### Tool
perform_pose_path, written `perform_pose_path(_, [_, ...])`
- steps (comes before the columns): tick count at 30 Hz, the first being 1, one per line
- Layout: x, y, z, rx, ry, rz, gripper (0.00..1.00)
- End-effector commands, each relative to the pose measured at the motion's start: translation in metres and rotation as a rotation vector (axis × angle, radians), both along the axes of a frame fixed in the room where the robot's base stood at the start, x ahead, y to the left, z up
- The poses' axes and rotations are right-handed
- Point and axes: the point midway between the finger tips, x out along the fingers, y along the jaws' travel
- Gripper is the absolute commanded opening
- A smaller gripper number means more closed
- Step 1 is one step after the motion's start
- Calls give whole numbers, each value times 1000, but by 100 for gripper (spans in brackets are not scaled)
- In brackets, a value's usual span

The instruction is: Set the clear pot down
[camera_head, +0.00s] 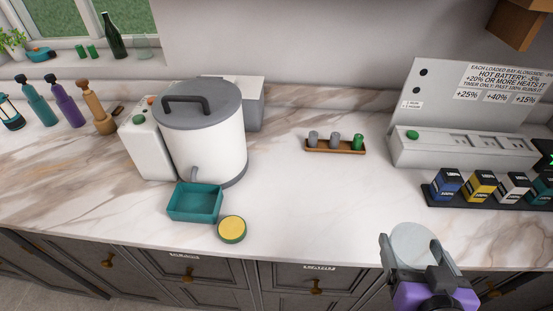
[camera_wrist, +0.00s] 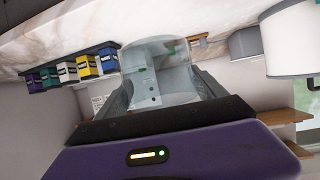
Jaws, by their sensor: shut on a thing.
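The clear pot (camera_head: 412,240) is a see-through, greyish round vessel at the lower right of the head view. My gripper (camera_head: 418,265) is shut on it and holds it in front of the counter's front edge. In the wrist view the clear pot (camera_wrist: 155,75) sits between the two dark fingers of my gripper (camera_wrist: 160,98). The pale marble counter (camera_head: 320,205) lies beyond it. The pot's underside is hidden, and I see no contact with the counter.
A white cooker with a grey lid (camera_head: 205,130) stands left of centre, with a teal tray (camera_head: 195,203) and yellow-topped puck (camera_head: 232,229) before it. A small wooden rack (camera_head: 335,146) is at the back. Coloured blocks (camera_head: 480,187) line the right. The middle counter is clear.

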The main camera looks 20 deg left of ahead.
Motion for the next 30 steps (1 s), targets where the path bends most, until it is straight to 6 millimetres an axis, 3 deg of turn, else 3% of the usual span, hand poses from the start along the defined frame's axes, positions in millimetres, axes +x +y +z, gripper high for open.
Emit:
perform_pose_path(1, [-6, -6, -29, 1, 15, -20, 33])
perform_pose_path(3, [-11, -15, -60, 0, 14, -48, 33])
perform_pose_path(9, [-23, -39, -141, 0, 9, -121, 33])
perform_pose_path(18, [-35, -64, -222, 0, 3, -198, 33])
perform_pose_path(27, [-32, -61, -214, -1, -4, -188, 33])
perform_pose_path(30, [-32, -63, -231, 2, -4, -193, 33])
